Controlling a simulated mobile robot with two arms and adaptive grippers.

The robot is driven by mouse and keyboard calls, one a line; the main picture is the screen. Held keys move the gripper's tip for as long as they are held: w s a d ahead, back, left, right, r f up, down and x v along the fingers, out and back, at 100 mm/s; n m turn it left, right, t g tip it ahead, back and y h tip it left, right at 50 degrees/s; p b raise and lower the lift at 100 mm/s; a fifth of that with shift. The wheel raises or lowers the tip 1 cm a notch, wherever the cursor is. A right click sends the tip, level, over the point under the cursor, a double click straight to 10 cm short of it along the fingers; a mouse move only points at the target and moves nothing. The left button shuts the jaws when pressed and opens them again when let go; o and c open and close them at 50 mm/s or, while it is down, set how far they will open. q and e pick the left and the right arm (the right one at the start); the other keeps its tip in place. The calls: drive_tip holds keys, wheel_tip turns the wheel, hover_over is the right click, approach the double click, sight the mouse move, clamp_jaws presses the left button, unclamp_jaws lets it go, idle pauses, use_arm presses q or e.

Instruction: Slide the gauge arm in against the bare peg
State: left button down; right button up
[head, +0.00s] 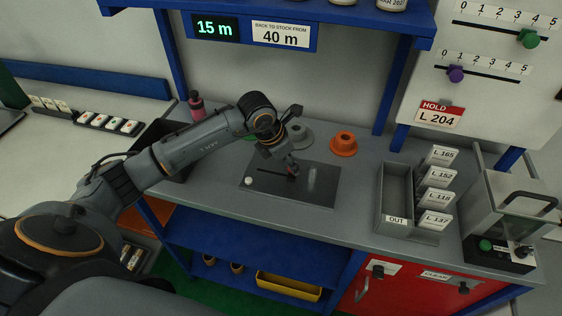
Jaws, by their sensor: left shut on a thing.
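A dark plate (272,192) lies on the grey bench, with a thin slot running across it. A pale upright post (312,180), which looks like the bare peg, stands on the plate's right part with nothing around it. My left gripper (292,168) reaches down over the middle of the plate, just left of the peg. It is shut on a small dark piece, apparently the gauge arm (293,177), mostly hidden by the fingers. A gap shows between this piece and the peg. A white round knob (249,180) sits at the plate's left end. My right gripper is out of view.
An orange spool (343,144) and a grey spool (298,134) stand behind the plate; a green one (249,137) is partly behind my arm. A grey OUT tray (396,196) with several label cards stands at right. A pink bottle (196,104) is at back left.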

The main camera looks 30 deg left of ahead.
use_arm(q)
drive_tip(key=shift+a, duration=0.3)
drive_tip(key=c, duration=1.1)
unclamp_jaws()
drive_tip(key=shift+c, duration=0.2)
drive_tip(key=shift+o, duration=0.4)
drive_tip(key=shift+d, duration=0.1)
drive_tip(key=v, duration=1.2)
